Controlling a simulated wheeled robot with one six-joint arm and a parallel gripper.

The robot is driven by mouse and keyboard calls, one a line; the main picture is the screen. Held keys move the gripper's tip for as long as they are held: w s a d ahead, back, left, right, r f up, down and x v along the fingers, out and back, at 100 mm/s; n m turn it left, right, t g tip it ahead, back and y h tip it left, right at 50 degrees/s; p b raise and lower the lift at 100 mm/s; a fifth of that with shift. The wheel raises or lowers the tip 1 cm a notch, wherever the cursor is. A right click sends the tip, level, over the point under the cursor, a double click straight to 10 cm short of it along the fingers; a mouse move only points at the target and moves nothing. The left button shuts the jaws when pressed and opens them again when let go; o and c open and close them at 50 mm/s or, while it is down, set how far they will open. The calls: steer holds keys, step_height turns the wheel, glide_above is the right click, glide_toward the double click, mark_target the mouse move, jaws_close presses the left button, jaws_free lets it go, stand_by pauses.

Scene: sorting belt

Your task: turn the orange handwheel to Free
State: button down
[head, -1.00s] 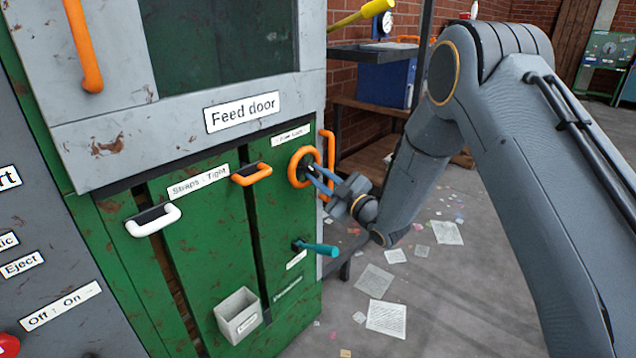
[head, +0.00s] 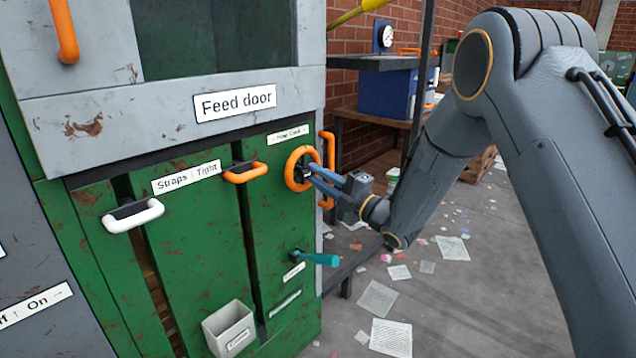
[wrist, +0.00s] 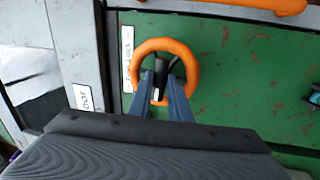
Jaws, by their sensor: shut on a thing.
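The orange handwheel (head: 290,168) is on the green machine front, below a small white label (head: 288,136) whose words are too small to read surely. In the wrist view the handwheel (wrist: 136,62) shows as an orange ring with a dark hub and spokes. My gripper (head: 309,174) reaches it from the right. In the wrist view my gripper's two blue fingers (wrist: 160,100) lie across the near side of the ring and are shut on the handwheel. The exact contact at the fingertips is partly hidden.
An orange upright handle (head: 331,150) is just right of the wheel, and an orange pull handle (head: 246,173) is to its left. A teal lever (head: 318,259) sticks out below. A white pull handle (head: 132,215) and a grey bin (head: 229,328) are farther left.

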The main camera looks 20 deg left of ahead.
steer(key=shift+n, duration=0.5)
steer(key=c, duration=1.6)
jaws_free()
steer(key=shift+c, duration=0.2)
steer(key=v, duration=0.7)
steer(key=shift+d+b, duration=0.35)
steer(key=shift+d, duration=0.05)
steer(key=shift+s+f, duration=0.1)
